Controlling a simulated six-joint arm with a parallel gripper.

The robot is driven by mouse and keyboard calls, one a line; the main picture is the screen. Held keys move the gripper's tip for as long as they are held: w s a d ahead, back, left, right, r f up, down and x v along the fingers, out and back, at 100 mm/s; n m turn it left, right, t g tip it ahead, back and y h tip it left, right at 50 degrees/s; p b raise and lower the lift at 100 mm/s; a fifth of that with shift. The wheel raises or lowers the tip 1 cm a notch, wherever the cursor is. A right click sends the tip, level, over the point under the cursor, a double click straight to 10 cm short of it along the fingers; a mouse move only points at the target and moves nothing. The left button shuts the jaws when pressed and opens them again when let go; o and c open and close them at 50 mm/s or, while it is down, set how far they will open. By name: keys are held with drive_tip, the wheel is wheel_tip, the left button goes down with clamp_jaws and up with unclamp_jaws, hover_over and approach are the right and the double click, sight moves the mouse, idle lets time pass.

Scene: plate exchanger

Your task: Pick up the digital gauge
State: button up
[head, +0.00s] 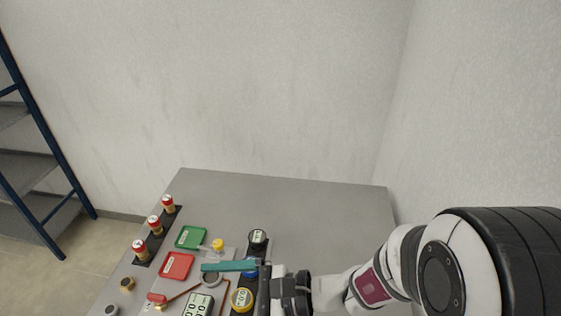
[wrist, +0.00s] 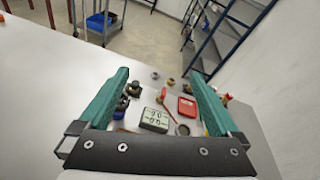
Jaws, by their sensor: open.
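Several gauges with digital displays are on the grey table (head: 300,195); I cannot tell which one the task names. A black round gauge (head: 258,237) stands behind the teal finger, a blue one (head: 249,272) is partly hidden by the gripper, and a yellow-rimmed one (head: 241,299) is in front. A rectangular two-line meter (head: 199,304) lies to their left; it also shows in the wrist view (wrist: 155,119). My gripper (head: 228,267) is above the table, pointing left. In the wrist view my gripper (wrist: 158,74) is open, with nothing gripped between its teal fingers.
A green tray (head: 190,237), a red tray (head: 176,266) and a yellow-topped part (head: 218,244) are left of the gripper. Red-topped fittings (head: 154,223) line the left edge. The table's back is clear. Blue shelving (head: 38,165) stands apart at left.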

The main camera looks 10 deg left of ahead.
drive_tip(key=w+f+m+t, duration=0.2)
drive_tip(key=w+f+m, duration=0.1)
drive_tip(key=w+f+m+t+h, duration=0.1)
drive_tip(key=w+f+m+t, duration=0.2)
drive_tip(key=w+f, duration=0.1)
drive_tip(key=w+d+f+m+t, duration=0.1)
drive_tip(key=w+f+m+t, duration=0.2)
drive_tip(key=w, duration=0.1)
drive_tip(key=shift+f, duration=0.35)
drive_tip(key=w+d+f+m+t+h, duration=0.1)
drive_tip(key=f, duration=0.1)
drive_tip(key=w+d+f+m+h, duration=0.1)
drive_tip(key=f+h, duration=0.1)
drive_tip(key=f, duration=0.1)
drive_tip(key=w+d+f+m+t+h, duration=0.1)
drive_tip(key=f, duration=0.2)
drive_tip(key=shift+w+d+m+t, duration=0.1)
drive_tip(key=shift+d+m+t, duration=0.2)
drive_tip(key=shift+m, duration=0.1)
drive_tip(key=x, duration=0.6)
drive_tip(key=shift+w+a+f, duration=0.1)
drive_tip(key=shift+w+a, duration=0.1)
drive_tip(key=shift+w, duration=0.1)
clamp_jaws()
